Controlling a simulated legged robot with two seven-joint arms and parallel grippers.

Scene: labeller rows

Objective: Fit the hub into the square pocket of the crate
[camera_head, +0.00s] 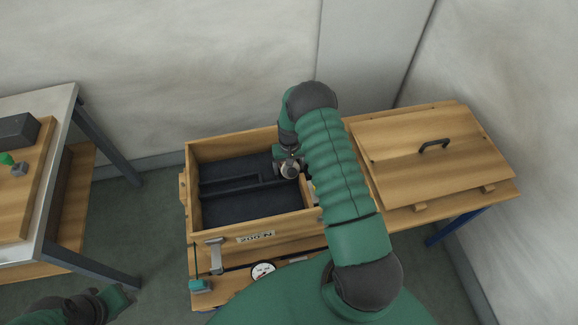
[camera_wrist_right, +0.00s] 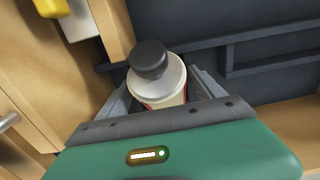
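The open wooden crate (camera_head: 192,178) has a dark lining with raised dividers; it also shows in the right wrist view (camera_wrist_right: 120,30). I cannot tell which compartment is the square pocket. The hub, a pale cylinder with a black knob and a red band (camera_wrist_right: 160,85), sits between the fingers of my right gripper (camera_wrist_right: 163,98), which looks shut on it. In the head view the hub (camera_head: 290,171) is over the crate's right part, near its right wall; whether it touches the lining is unclear. My left gripper (camera_head: 118,299) is at the bottom left, away from the crate, its fingers unclear.
A wooden lid (camera_head: 435,155) with a black handle lies right of the crate. A round gauge (camera_head: 263,271) and a teal item (camera_head: 201,285) are on the bench in front. A metal-edged table (camera_head: 60,130) stands at left, with a dark block (camera_head: 18,131). My right arm hides the crate's right side.

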